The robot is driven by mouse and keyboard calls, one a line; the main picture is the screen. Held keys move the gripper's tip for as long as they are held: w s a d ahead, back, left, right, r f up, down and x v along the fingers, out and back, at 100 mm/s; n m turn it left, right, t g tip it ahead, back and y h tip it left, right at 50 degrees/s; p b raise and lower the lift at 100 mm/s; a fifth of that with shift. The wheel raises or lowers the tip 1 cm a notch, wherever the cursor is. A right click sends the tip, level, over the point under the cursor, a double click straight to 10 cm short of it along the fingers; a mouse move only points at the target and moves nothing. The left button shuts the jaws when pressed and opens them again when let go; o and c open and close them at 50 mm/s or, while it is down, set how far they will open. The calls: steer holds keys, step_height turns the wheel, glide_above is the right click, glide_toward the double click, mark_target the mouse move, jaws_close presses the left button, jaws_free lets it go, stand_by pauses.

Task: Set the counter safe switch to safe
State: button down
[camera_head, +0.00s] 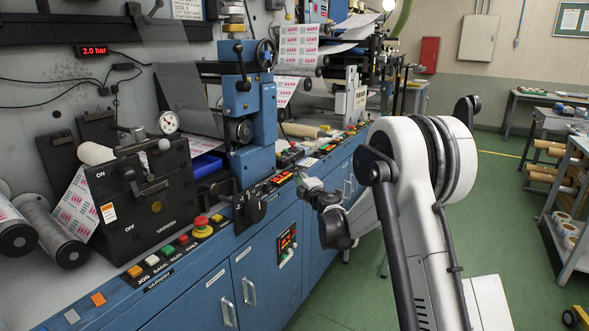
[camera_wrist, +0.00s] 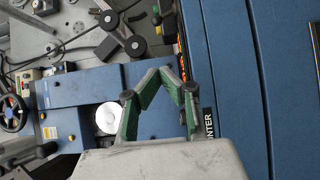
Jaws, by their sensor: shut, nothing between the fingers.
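My gripper (camera_wrist: 168,76) is shut and empty, its green-padded fingertips together in the wrist view. It also shows in the head view (camera_head: 308,188), at the front edge of the blue machine near a red-lit display (camera_head: 281,178). A dark label ending in "NTER" (camera_wrist: 209,121) lies beside the right finger in the wrist view. I cannot make out the counter safe switch or its setting; the gripper may hide it.
The blue cabinet (camera_head: 226,265) runs along the front. A red emergency button (camera_head: 201,222) and coloured buttons line its ledge. A black knob (camera_head: 255,209) and a blue column (camera_head: 246,115) stand left of my gripper.

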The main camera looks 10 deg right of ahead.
steer(key=b, duration=0.2)
glide_toward(294, 162)
steer(key=w+a, duration=0.2)
steer(key=a, duration=0.1)
steer(key=w+a, duration=0.1)
steer(key=a, duration=0.1)
steer(key=shift+w, duration=0.35)
steer(key=w, duration=0.1)
steer(key=w+d, duration=0.1)
steer(key=shift+w+d+b, duration=0.3)
steer(key=shift+w+b, duration=0.05)
steer(key=shift+w+d, duration=0.25)
steer(key=shift+w, duration=0.15)
steer(key=shift+w+d+r, duration=0.25)
steer(key=shift+d+r, duration=0.05)
steer(key=shift+r, duration=0.15)
steer(key=shift+w+d+r+p, duration=0.25)
steer(key=shift+w+r+p, duration=0.05)
steer(key=shift+p, duration=0.1)
steer(key=shift+w+d+r, duration=0.3)
steer(key=shift+w+d, duration=0.15)
steer(key=shift+w, duration=0.1)
steer(key=shift+s+r+p, duration=0.1)
steer(key=shift+p, duration=0.2)
